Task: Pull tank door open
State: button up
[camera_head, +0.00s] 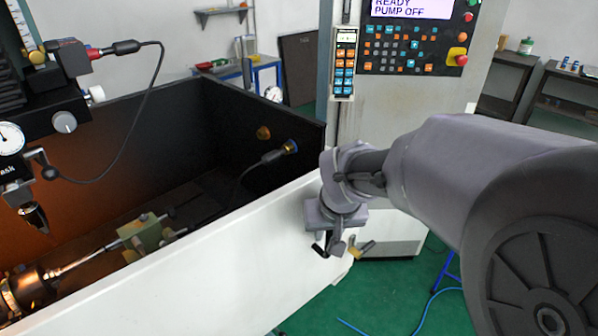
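The white front panel of the tank (225,265), apparently its door, runs diagonally from the lower left towards the centre. It stands in line with the tank's right corner, with no clear gap visible. My gripper (332,246) points down at the right end of this panel, in front of its outer face. A small brass-coloured piece (361,249), perhaps a handle or latch, shows just right of the fingertips. The fingers are small and partly hidden by the wrist, so I cannot tell whether they are open or touch the brass piece.
The dark tank interior (215,125) holds a fixture with a green block (145,235). A control cabinet (395,125) with a screen reading "READY PUMP OFF" stands behind my arm. Green floor (400,300) is free in front, with a blue cable (428,305) on it.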

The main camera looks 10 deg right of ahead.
grip_shut()
dwell(1.3)
